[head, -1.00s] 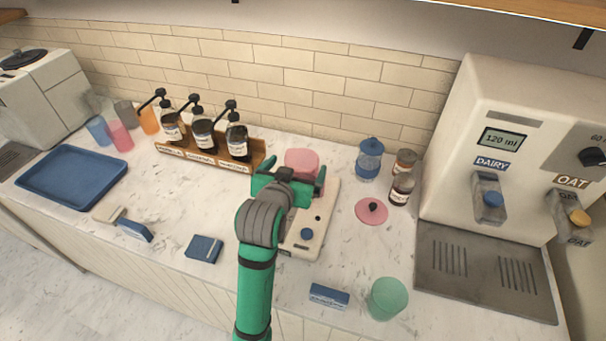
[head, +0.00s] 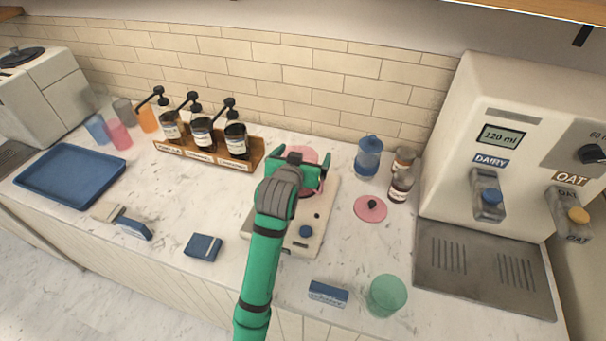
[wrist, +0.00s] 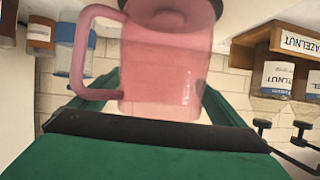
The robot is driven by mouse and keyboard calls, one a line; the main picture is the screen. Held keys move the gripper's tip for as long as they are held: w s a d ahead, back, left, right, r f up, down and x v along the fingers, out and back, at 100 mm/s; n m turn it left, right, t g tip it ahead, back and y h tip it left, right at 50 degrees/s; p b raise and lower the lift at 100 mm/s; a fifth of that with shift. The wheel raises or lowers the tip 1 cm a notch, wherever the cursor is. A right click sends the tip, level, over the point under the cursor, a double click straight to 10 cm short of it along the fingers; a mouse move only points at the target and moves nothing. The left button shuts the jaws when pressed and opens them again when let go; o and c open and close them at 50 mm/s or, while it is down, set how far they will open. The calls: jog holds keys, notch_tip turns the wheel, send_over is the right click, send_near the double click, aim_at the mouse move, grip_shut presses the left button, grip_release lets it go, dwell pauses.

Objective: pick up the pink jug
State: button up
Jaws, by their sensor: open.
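The pink jug (head: 302,154) stands on the white appliance base (head: 296,238), mostly hidden behind my gripper in the head view. In the wrist view the translucent pink jug (wrist: 165,65) fills the middle, with its handle (wrist: 85,50) on the left. My gripper (head: 298,168) is open, with a green finger on either side of the jug. The wrist view shows the fingers (wrist: 165,100) flanking the jug's body. I cannot tell whether they touch it.
A pink lid (head: 370,208) lies right of the base. A blue jar (head: 368,158) and brown bottles (head: 401,185) stand behind it. A syrup rack (head: 208,153) is to the left. A green cup (head: 386,295) and blue box (head: 328,293) are near the front edge.

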jog(key=shift+s, duration=0.1)
jog(key=c, duration=1.5)
